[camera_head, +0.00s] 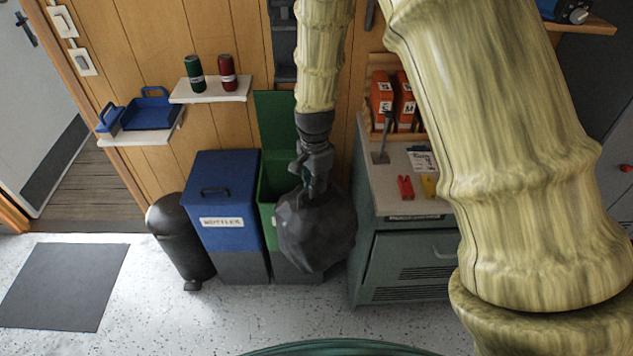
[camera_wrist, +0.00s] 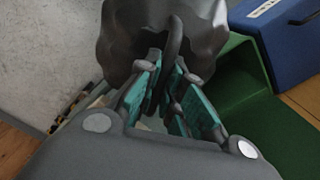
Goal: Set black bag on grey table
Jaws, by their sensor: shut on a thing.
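The black bag (camera_head: 315,232) is a dark, lumpy full sack hanging below my gripper (camera_head: 308,182), in front of the open green bin. In the wrist view, the bag (camera_wrist: 125,40) fills the top middle. My gripper (camera_wrist: 162,85) is shut on its dark loop or neck, between the teal finger pads. The bag hangs clear of the floor as far as I can tell. I see no free-standing grey table; a grey-green cabinet (camera_head: 405,262) with a light grey top stands just right of the bag.
The green bin (camera_head: 268,210) has its lid up. A blue lidded bin (camera_head: 222,185) and a black pedal bin (camera_head: 180,240) stand left of it. The cabinet top holds orange boxes (camera_head: 381,95) and small red and yellow items. Speckled floor and a dark mat (camera_head: 65,285) lie left.

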